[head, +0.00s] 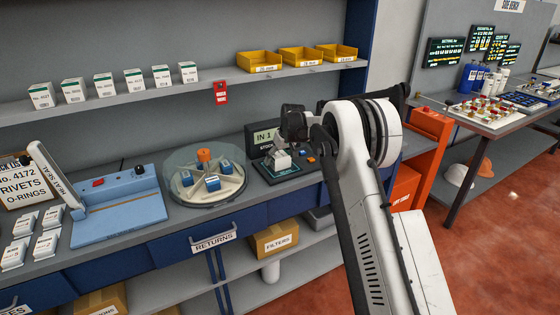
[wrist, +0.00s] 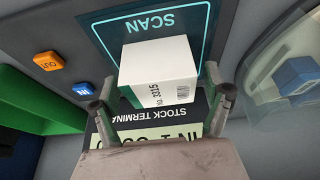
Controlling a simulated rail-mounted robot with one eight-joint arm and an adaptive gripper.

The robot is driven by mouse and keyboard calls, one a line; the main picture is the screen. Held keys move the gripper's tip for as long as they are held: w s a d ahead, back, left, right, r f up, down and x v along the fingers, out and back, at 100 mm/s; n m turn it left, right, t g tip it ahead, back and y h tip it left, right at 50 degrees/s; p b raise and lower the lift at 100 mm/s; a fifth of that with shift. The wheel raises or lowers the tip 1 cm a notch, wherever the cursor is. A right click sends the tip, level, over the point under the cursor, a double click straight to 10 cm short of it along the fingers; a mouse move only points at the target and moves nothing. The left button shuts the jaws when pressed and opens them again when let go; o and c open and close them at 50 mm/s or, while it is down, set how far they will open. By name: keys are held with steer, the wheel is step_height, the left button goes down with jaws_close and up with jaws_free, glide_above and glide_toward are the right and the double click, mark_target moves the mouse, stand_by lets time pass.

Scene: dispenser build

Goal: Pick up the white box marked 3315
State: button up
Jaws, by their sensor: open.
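The white box marked 3315 (wrist: 160,66) sits on the scan pad (wrist: 197,18) of the stock terminal, its green band and barcode label facing the gripper side. In the head view the box (head: 282,160) shows small below my gripper (head: 279,148). In the wrist view my gripper (wrist: 161,80) is open, with one finger at each side of the box's near end. The right finger looks very close to the box; I cannot tell whether it touches. The left finger has a small gap.
A clear-domed carousel (head: 205,178) stands just left of the terminal. Orange and blue buttons (wrist: 48,62) lie beside the scan pad. Other white boxes (head: 104,84) line the shelf above, with yellow bins (head: 258,62). A blue heat sealer (head: 118,205) is further left.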

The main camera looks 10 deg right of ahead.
steer(key=shift+c, duration=0.5)
steer(key=c, duration=1.5)
